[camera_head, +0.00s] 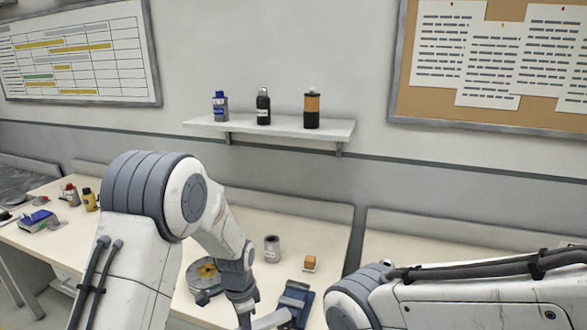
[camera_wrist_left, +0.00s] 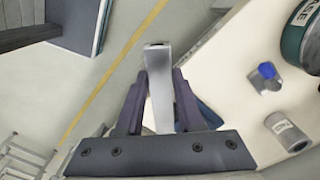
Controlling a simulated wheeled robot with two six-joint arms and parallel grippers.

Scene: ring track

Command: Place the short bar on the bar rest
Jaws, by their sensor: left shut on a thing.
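My left gripper (camera_wrist_left: 160,92) is shut on a pale grey bar (camera_wrist_left: 157,62). In the left wrist view the bar sticks out beyond the dark fingertips, over the table's edge area. In the head view my left wrist hangs low over the table, and part of the bar (camera_head: 271,320) shows at the bottom edge. A blue stand (camera_head: 297,300), which looks like the bar rest, is on the table just right of the bar. Blue also shows behind the right finger in the wrist view (camera_wrist_left: 209,113). I cannot tell whether bar and stand touch. My right gripper is out of view.
A wall shelf (camera_head: 270,128) holds three bottles. My right arm spans the lower right.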

